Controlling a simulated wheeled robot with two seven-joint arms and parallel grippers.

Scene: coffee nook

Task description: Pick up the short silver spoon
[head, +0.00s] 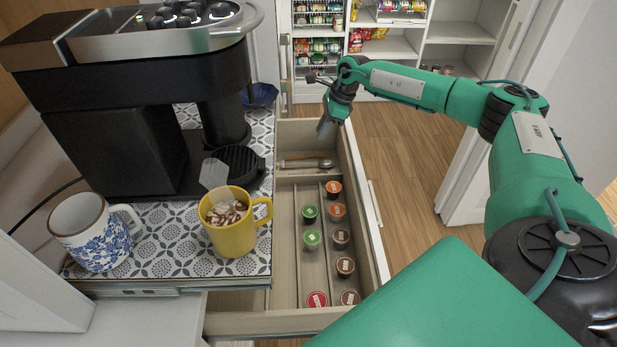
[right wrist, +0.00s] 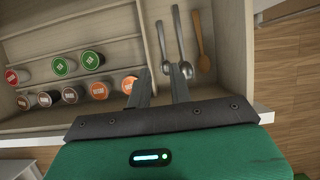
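The short silver spoon (right wrist: 162,42) lies in the open drawer, leftmost of three utensils in the right wrist view. A longer silver spoon (right wrist: 181,38) lies beside it, then a wooden spoon (right wrist: 200,42). In the head view, silver and wooden utensils (head: 325,164) show in the drawer's far compartment; I cannot tell the two silver spoons apart there. My right gripper (head: 325,128) is above the drawer's far end, pointing down. In the right wrist view its fingers (right wrist: 161,78) are apart and empty, with the short spoon's bowl end appearing between the tips. My left gripper is not in view.
The drawer (head: 286,252) also holds several coffee pods (head: 312,238) in divided lanes. On the counter left of it stand a yellow mug (head: 232,240), a blue-patterned white mug (head: 92,240) and a coffee machine (head: 105,130). Open floor (head: 400,170) lies right of the drawer.

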